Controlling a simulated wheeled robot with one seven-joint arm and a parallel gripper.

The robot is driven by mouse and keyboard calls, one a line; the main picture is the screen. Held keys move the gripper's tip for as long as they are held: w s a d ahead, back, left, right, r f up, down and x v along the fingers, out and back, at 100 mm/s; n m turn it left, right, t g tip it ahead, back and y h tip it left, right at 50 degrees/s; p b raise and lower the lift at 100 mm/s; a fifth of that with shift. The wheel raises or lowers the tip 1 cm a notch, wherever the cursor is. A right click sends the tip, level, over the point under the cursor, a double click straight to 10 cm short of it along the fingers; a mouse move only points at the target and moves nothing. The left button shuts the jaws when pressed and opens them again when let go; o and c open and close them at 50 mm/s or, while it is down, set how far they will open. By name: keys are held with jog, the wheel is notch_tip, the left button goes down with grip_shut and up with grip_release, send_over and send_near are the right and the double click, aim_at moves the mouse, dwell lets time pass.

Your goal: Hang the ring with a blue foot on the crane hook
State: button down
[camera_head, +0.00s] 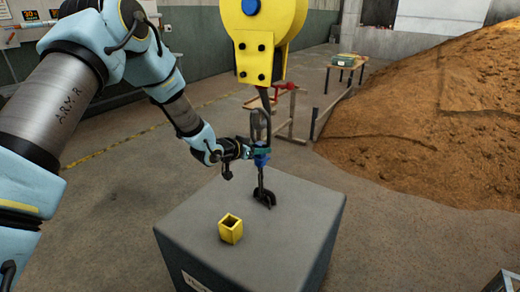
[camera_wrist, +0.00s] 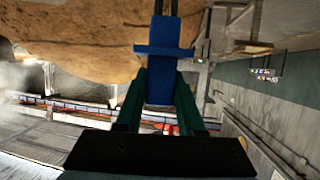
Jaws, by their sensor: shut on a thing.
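My gripper (camera_head: 257,152) is shut on the blue foot (camera_head: 262,161) of the ring. The grey ring (camera_head: 254,122) stands upright above the gripper. In the wrist view the blue foot (camera_wrist: 160,88) sits between two green fingers, and only the ring's dark lower part shows above it. The crane hook (camera_head: 266,197) is dark and hangs on a long shank from the yellow crane block (camera_head: 262,35). Its curved end shows below the gripper, against the grey box top. The ring overlaps the shank in the picture; I cannot tell whether they touch or which is nearer.
A grey box (camera_head: 285,225) stands below the hook, with a hollow yellow square block (camera_head: 230,230) on its top. A red clamp-like thing (camera_head: 284,87) and wooden rails stand behind. A brown grain heap (camera_head: 430,120) fills the right. A small table (camera_head: 347,64) is far back.

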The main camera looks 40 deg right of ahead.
jog(key=shift+w+d+f+b, duration=0.1)
jog(key=shift+d+f+b, duration=0.15)
jog(key=shift+f+b, duration=0.45)
jog(key=shift+w+d+f+b, duration=0.1)
jog(key=shift+d+f+b, duration=0.1)
jog(key=shift+f+b, duration=0.45)
jog(key=shift+f, duration=0.3)
